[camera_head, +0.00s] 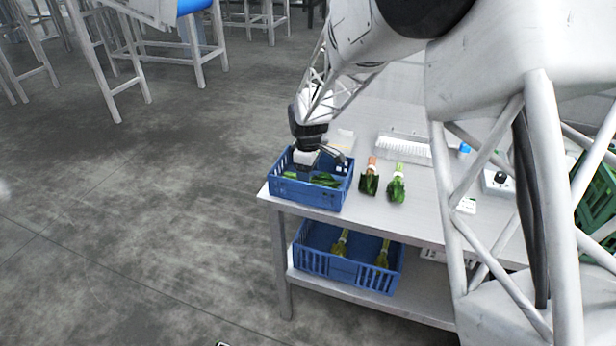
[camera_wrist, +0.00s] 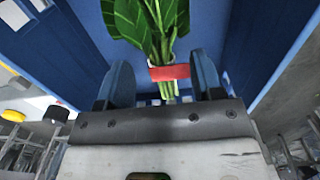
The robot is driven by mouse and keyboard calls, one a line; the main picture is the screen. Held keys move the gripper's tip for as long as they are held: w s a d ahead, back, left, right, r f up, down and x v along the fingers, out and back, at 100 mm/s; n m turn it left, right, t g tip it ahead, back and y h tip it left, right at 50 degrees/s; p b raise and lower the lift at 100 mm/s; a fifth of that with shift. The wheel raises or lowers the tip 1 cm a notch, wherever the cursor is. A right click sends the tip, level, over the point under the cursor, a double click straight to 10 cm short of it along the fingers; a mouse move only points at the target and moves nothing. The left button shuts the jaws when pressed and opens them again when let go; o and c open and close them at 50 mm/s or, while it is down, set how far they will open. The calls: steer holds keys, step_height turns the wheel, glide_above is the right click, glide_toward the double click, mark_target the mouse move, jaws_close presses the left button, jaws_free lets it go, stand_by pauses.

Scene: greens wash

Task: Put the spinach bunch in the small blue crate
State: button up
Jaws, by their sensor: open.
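The small blue crate (camera_head: 312,193) stands at the left front corner of the upper table. A dark green leafy bunch (camera_head: 325,180), which looks like the spinach bunch, lies in it. In the wrist view the bunch (camera_wrist: 145,22) has pale green stems with a red band. My gripper (camera_head: 308,170) points down into the crate. Its blue fingers (camera_wrist: 162,78) are open, one on each side of the banded stems, with gaps showing. The crate's blue wall (camera_wrist: 255,35) shows around the bunch. My gripper hides part of the crate's inside in the head view.
Two other leafy bunches lie right of the crate, one with reddish stems (camera_head: 370,176) and one with pale stems (camera_head: 397,184). A white rack (camera_head: 404,147) is behind them. A larger blue crate (camera_head: 348,266) with yellowish bunches sits on the lower shelf.

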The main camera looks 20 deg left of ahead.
step_height(320, 180, up, 10)
steer(key=shift+f, duration=0.15)
stand_by(0.3)
stand_by(0.8)
steer(key=s+d+r+m, duration=0.3)
steer(key=s+d+r, duration=0.1)
steer(key=d, duration=0.5)
steer(key=s+d+r+m+t, duration=0.1)
steer(key=s+d+r+m, duration=0.25)
steer(key=d, duration=0.65)
steer(key=s+d+r+m, duration=0.2)
steer(key=s+d+r, duration=0.3)
steer(key=d, duration=0.4)
steer(key=s+d+m, duration=0.5)
steer(key=s+d, duration=0.3)
steer(key=s, duration=0.4)
steer(key=s+d+f+m+t, duration=0.1)
steer(key=s+d+m, duration=0.3)
steer(key=s+d, duration=0.5)
steer(key=shift+s+m+t, duration=0.3)
steer(key=shift+s+m, duration=0.05)
steer(key=shift+s, duration=1.2)
